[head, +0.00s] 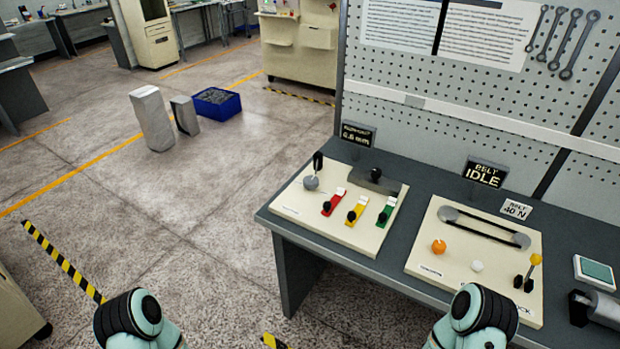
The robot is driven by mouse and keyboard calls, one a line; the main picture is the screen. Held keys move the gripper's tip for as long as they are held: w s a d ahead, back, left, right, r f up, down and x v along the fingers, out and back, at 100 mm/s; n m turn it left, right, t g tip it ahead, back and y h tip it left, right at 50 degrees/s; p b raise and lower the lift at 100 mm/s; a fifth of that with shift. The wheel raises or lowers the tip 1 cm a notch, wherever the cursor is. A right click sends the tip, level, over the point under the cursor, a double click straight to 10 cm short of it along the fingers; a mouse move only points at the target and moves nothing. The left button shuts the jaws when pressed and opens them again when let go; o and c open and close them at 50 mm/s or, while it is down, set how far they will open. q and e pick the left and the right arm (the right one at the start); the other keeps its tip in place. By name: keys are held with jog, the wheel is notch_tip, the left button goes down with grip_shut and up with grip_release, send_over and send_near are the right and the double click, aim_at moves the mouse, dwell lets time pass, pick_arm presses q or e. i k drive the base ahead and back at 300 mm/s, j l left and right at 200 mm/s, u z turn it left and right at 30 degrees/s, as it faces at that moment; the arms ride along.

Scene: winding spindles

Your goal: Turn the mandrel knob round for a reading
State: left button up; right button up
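A cream panel (340,232) lies on the left part of the dark bench. At its back left a round grey knob (311,183) sits beside an upright black-tipped part (318,162); I cannot tell for sure that this is the mandrel knob. A dark grey block with a black ball (376,177) is at the panel's back right. A small dark display (358,133) behind the panel shows a value in mm, too blurred to read surely. Parts of my two arms show at the bottom edge, short of the bench controls. Neither gripper is in view.
Red (333,202), yellow (357,209) and green (387,211) switches line the left panel's front. A second panel (440,218) carries a belt, an orange knob (439,246) and a yellow-topped lever (535,259). A sign (486,173) reads BELT IDLE. A pegboard stands behind.

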aim_at(310, 182)
jog(key=i+j+z, duration=0.1)
jog(key=j, duration=0.3)
jog(key=i+j, duration=0.2)
jog(key=j, duration=0.2)
jog(key=i+j+z, duration=0.15)
jog(key=j, duration=0.3)
